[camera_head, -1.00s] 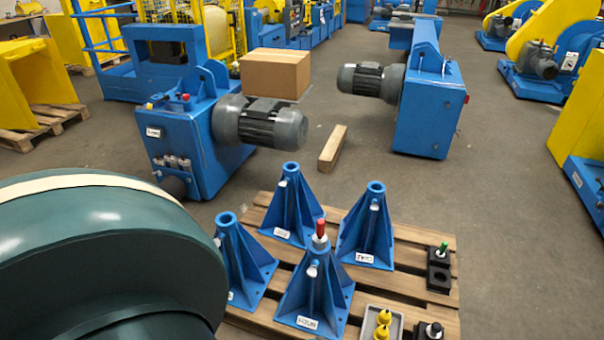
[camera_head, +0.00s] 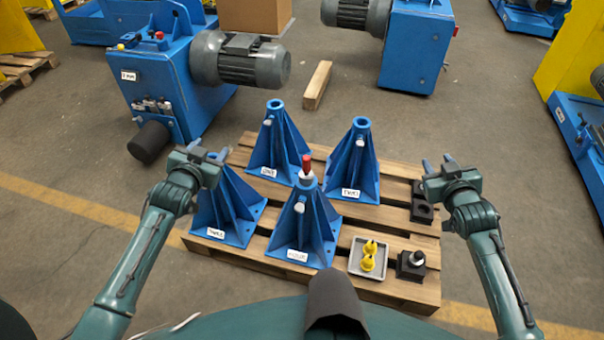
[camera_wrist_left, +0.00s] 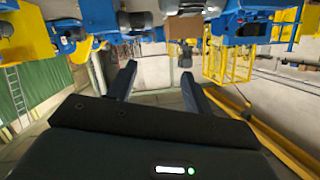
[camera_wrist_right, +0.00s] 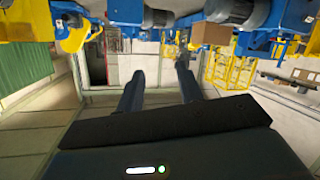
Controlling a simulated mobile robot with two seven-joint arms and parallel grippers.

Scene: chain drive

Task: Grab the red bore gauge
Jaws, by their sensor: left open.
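The red bore gauge (camera_head: 307,166) stands upright in the top of the front blue stand (camera_head: 302,232); its red handle and a pale collar show, and its lower part is hidden inside the stand. My left gripper (camera_head: 207,152) is open and empty, to the left of the gauge and apart from it, above the left blue stand (camera_head: 228,207). My right gripper (camera_head: 438,162) is open and empty, to the right of the gauge near the pallet's right edge. Both wrist views show spread fingers with nothing between them.
Two more blue stands (camera_head: 277,145) (camera_head: 355,168) stand behind on the wooden pallet (camera_head: 215,247). A grey tray (camera_head: 354,268) with yellow pieces and black blocks (camera_head: 411,267) (camera_head: 421,212) lie at the right. A wooden beam (camera_head: 317,86) lies on the floor behind.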

